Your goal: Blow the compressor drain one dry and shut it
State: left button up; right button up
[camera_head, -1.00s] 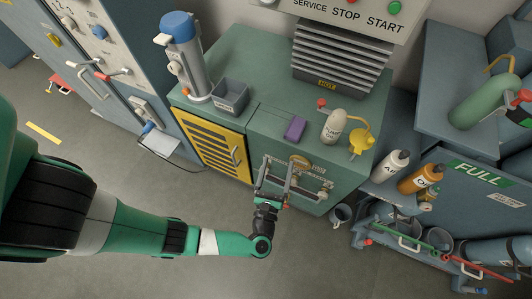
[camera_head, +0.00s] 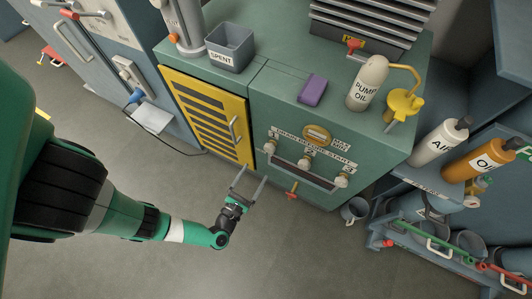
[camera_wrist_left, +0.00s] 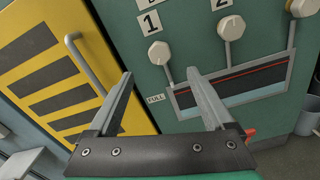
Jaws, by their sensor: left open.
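The compressor is a green cabinet with a drain panel on its front, under a "DRAIN BEFORE START" label. Drain one is the pale round knob (camera_head: 270,148) at the panel's left, marked 1 in the left wrist view (camera_wrist_left: 159,53). Knobs two (camera_head: 304,162) and three (camera_head: 342,180) sit to its right. A sight window (camera_head: 305,174) with a dark band, a red line and a pale blue lower part lies below the knobs. My left gripper (camera_head: 252,175) is open and empty, below and left of drain one, apart from it. My right gripper is not in view.
A yellow louvred door (camera_head: 205,118) with a bar handle stands just left of the panel. A red-handled valve (camera_head: 292,194) juts out low under the panel. A purple block (camera_head: 312,90) and a pump oil bottle (camera_head: 367,84) stand on top. The floor in front is clear.

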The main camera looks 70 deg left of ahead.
aim_at(268, 151)
pick_arm(q)
jog(key=b+x, duration=0.2)
jog(key=x, duration=0.7)
jog(key=shift+f, duration=0.1)
jog(key=shift+w+a, duration=0.3)
jog(key=shift+a, duration=0.1)
grip_shut()
